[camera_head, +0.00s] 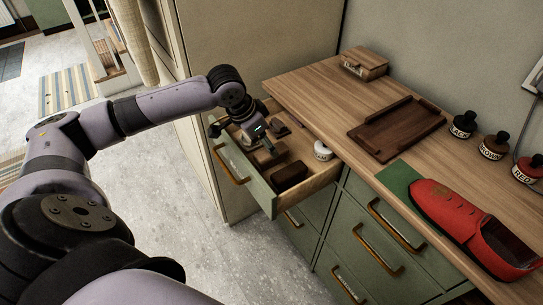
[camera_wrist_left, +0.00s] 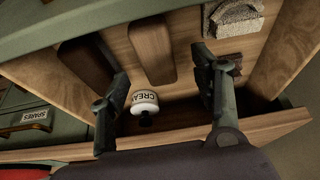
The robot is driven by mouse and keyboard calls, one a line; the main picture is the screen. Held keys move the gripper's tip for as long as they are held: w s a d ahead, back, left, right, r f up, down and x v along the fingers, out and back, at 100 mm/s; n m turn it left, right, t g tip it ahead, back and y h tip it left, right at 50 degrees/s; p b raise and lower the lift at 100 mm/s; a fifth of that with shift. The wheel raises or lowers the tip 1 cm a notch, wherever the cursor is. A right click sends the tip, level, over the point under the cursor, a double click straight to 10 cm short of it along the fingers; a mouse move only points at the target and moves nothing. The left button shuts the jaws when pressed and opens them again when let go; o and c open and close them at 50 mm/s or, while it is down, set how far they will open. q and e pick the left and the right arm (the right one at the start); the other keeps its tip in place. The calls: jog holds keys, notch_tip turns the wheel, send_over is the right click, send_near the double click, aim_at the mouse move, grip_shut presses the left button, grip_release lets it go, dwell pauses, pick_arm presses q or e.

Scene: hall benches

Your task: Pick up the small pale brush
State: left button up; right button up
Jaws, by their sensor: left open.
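My left gripper (camera_head: 262,138) is open above the pulled-out drawer. In the left wrist view its two fingers frame the gap (camera_wrist_left: 166,92) and nothing is held between them. The lighter brown brush-like block (camera_wrist_left: 150,48) lies in the drawer between the finger lines, toward the drawer front; it also shows in the head view (camera_head: 270,153). It looks like the small pale brush, but its bristles are hidden. A larger dark brown brush (camera_wrist_left: 85,62) lies beside it, also in the head view (camera_head: 289,176). My right gripper is not in view.
A white cream jar (camera_wrist_left: 146,101) stands in the drawer (camera_head: 258,190). Rough greyish pieces (camera_wrist_left: 236,20) lie on the other side.

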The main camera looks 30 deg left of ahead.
pick_arm(q)
jog(key=shift+f, duration=0.25)
jog(key=x, duration=0.5)
jog(key=shift+d, duration=0.15)
jog(key=shift+r, duration=0.1)
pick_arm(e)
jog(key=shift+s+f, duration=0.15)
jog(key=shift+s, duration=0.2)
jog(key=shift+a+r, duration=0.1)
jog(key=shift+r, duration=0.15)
pick_arm(q)
jog(key=shift+p, duration=0.4)
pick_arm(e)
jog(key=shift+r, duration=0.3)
pick_arm(q)
jog(key=shift+c, duration=0.5)
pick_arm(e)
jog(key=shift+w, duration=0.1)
pick_arm(q)
jog(key=c, duration=1.2)
jog(key=shift+o, duration=0.2)
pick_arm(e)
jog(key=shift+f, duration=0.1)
